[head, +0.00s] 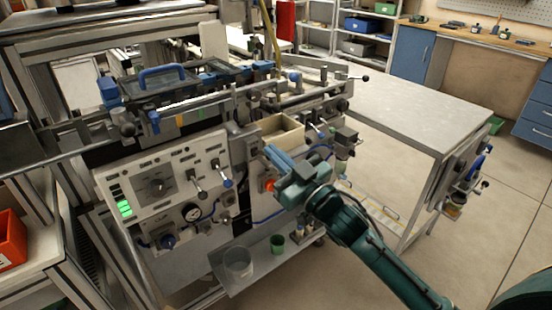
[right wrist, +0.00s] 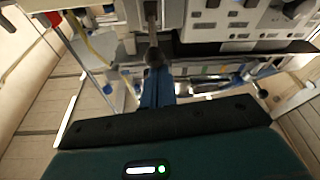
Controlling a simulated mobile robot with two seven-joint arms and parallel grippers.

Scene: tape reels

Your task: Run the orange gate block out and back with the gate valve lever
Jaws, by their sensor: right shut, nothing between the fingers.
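My right gripper (head: 272,152) reaches in from the lower right to the right end of the machine's front. Its blue fingers are shut with nothing between them; they also show in the right wrist view (right wrist: 157,85). There, a metal lever with a dark round knob (right wrist: 154,57) stands just beyond the fingertips; I cannot tell if they touch, or if it is the gate valve lever. A small orange-red part (head: 268,185) sits left of the gripper in the head view. I cannot tell whether it is the orange gate block. My left gripper is out of view.
A low shelf holds a clear beaker (head: 238,262) and a green cup (head: 277,243). A grey table (head: 425,115) stands to the right.

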